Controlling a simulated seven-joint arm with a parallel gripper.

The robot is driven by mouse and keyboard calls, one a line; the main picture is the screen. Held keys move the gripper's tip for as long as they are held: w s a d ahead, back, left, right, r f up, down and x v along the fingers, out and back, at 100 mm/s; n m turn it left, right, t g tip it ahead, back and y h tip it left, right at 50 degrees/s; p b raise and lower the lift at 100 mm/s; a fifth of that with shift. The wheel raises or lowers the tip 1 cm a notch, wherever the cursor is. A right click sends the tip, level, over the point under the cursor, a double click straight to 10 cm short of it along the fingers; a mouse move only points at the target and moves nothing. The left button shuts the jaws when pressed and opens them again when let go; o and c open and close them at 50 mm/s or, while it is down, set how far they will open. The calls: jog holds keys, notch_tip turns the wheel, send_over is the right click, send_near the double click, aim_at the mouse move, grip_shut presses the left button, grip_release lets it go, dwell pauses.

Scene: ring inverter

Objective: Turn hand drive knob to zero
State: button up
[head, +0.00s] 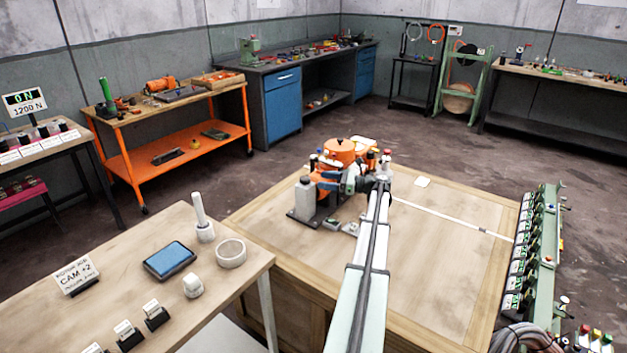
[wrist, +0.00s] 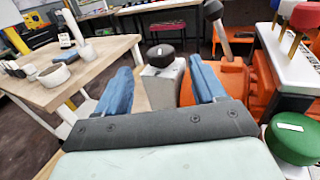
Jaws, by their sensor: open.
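A black round knob (wrist: 161,55) with a small white mark on top sits on a light grey post (wrist: 163,82) in the wrist view. It appears to be the hand drive knob, but no label or zero mark is readable. My gripper (wrist: 160,68) has its blue fingers spread, one to each side of the post in the picture. The fingers hold nothing, and I cannot tell their distance from the knob. In the head view the grey post (head: 305,198) stands at the left of the orange machine (head: 340,150), with my gripper (head: 322,181) beside it.
A green knob (wrist: 294,140) is close at the right in the wrist view, near the orange housing. Coloured knobs stand on a white-topped block (wrist: 290,60). The wooden bench (head: 440,260) has clear room at right. A table (head: 120,250) with small items is at left.

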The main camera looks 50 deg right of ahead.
jog(key=shift+v, duration=2.75)
jog(key=shift+a, duration=0.1)
jog(key=m+h, duration=1)
jog(key=h, duration=0.6)
send_near(308, 180)
jog(key=shift+g, duration=0.3)
jog(key=x, duration=1.2)
jog(key=shift+w+a+r, duration=0.1)
jog(key=shift+a+r, duration=0.05)
jog(key=shift+r, duration=0.05)
jog(key=shift+c, duration=0.2)
jog(key=c, duration=0.9)
